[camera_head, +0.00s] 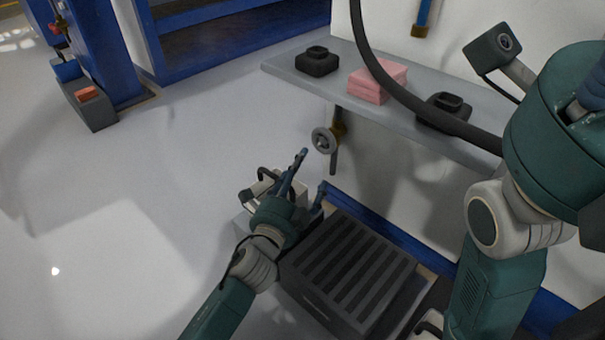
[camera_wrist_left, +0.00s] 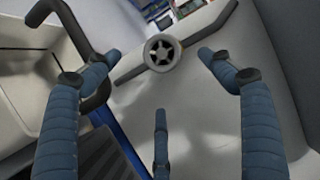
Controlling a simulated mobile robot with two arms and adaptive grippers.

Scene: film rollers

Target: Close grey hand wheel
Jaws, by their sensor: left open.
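The grey hand wheel (camera_head: 325,140) is a small spoked disc on a brass-coloured valve and pipe below the shelf edge in the head view. In the left wrist view the wheel (camera_wrist_left: 162,52) faces me near the top middle, with a dark pipe running behind it. My left gripper (camera_head: 310,175) is open and empty, a little below and left of the wheel. Its blue fingers (camera_wrist_left: 155,60) are spread, with the wheel seen in the gap between them and apart from them. My right arm fills the right side of the head view; its gripper is not in view.
A grey shelf (camera_head: 455,147) above the wheel holds two black objects (camera_head: 317,62) and a pink stack (camera_head: 377,82). A dark slatted box (camera_head: 350,270) stands below the left gripper, by the wall's blue base. The floor (camera_head: 130,210) to the left is open.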

